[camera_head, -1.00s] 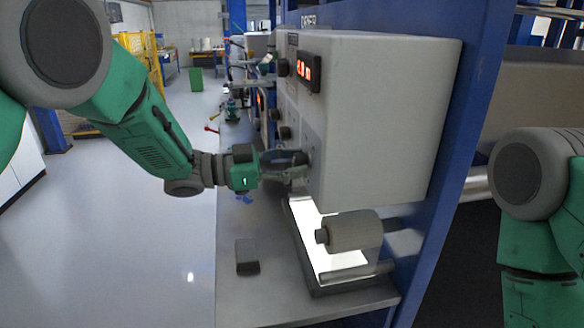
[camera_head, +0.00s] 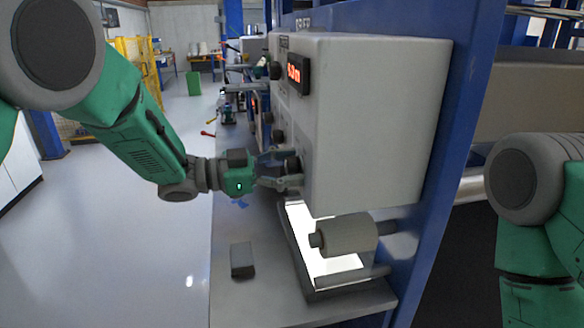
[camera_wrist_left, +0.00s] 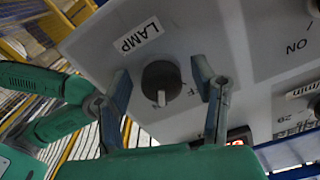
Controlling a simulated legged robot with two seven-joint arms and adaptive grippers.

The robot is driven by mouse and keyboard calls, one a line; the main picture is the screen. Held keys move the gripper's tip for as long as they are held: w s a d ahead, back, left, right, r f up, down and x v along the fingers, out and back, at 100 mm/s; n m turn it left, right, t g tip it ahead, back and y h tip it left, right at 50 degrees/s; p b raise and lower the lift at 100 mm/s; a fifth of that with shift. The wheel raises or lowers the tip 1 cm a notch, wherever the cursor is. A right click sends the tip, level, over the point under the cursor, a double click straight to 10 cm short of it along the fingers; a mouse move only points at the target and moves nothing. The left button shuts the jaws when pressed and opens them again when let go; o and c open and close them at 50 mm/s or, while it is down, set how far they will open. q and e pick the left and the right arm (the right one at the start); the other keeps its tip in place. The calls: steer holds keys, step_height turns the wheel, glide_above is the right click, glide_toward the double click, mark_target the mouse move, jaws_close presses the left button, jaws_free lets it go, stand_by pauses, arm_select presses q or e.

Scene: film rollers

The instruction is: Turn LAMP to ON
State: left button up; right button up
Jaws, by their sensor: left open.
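The LAMP knob (camera_wrist_left: 160,78) is a dark round knob with a white pointer mark, on a pale panel under a LAMP label (camera_wrist_left: 139,35). In the left wrist view its pointer faces the bottom of the picture. In the head view my left gripper (camera_head: 278,168) is at the lower front of the pale control box (camera_head: 380,120). My right gripper is out of view.
A red digital display (camera_head: 294,73) and more dark knobs (camera_head: 277,136) sit on the box front. Below are a bright panel (camera_head: 297,222), a roller (camera_head: 346,235) and a small grey block (camera_head: 242,260) on the bench. A blue frame post (camera_head: 455,170) stands at right.

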arm_select(q)
steer(key=v, duration=1.1)
steer(key=shift+a+f, duration=0.2)
steer(key=shift+a, duration=0.25)
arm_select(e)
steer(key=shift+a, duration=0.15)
arm_select(q)
steer(key=shift+w+d, duration=0.1)
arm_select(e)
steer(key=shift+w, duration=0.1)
